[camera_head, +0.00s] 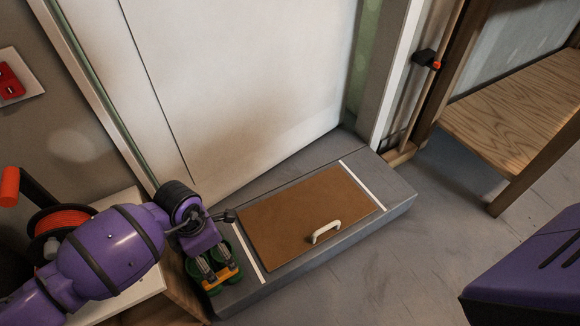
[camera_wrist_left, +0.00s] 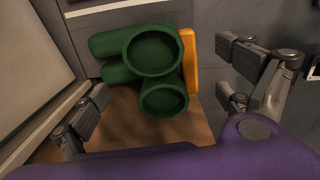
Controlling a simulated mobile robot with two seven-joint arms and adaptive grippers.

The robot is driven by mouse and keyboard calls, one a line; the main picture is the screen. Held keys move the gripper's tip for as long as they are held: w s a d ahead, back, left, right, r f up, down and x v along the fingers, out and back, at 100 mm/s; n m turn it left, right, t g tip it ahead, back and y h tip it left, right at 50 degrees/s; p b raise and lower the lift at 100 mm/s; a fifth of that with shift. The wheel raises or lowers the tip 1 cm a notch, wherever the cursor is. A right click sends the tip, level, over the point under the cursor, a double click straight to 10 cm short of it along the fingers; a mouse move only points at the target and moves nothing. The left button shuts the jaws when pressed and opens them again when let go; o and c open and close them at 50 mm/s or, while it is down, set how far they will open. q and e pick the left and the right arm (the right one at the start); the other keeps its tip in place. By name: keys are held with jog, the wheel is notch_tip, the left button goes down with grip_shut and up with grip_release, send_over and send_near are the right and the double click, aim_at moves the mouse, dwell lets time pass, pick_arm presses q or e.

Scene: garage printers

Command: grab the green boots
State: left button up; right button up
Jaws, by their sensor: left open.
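The green boots (camera_head: 211,290) are at the left end of the grey step in the head view, partly hidden under my left gripper (camera_head: 216,266). In the left wrist view the dark green boots (camera_wrist_left: 152,52) show two round openings facing the camera, with an orange-yellow sole (camera_wrist_left: 190,65) along the right side. My left gripper is open, its fingers apart on the left and right of the boots. No firm contact is visible. My right gripper is not in view.
The grey step (camera_head: 398,202) carries a brown mat (camera_head: 290,215) with a white handle (camera_head: 326,232), before a white door (camera_head: 240,70). An orange cable reel (camera_head: 62,222) stands at the left. A wooden bench (camera_head: 515,110) is at the right. The floor in front is clear.

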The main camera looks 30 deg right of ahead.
pick_arm(q)
notch_tip(320, 180, down, 8)
jog(key=a+b, duration=0.1)
jog(key=b, duration=0.3)
jog(key=shift+s, duration=0.3)
jog(key=shift+r, duration=0.15)
jog(key=shift+c, duration=0.7)
jog(key=shift+w, duration=0.1)
jog(key=c, duration=2.2)
jog(key=shift+w, duration=0.1)
grip_shut()
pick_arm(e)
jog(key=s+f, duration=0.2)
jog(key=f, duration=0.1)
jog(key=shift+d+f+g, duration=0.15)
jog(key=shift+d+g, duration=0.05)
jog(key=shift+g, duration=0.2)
pick_arm(q)
jog(key=shift+r, duration=0.15)
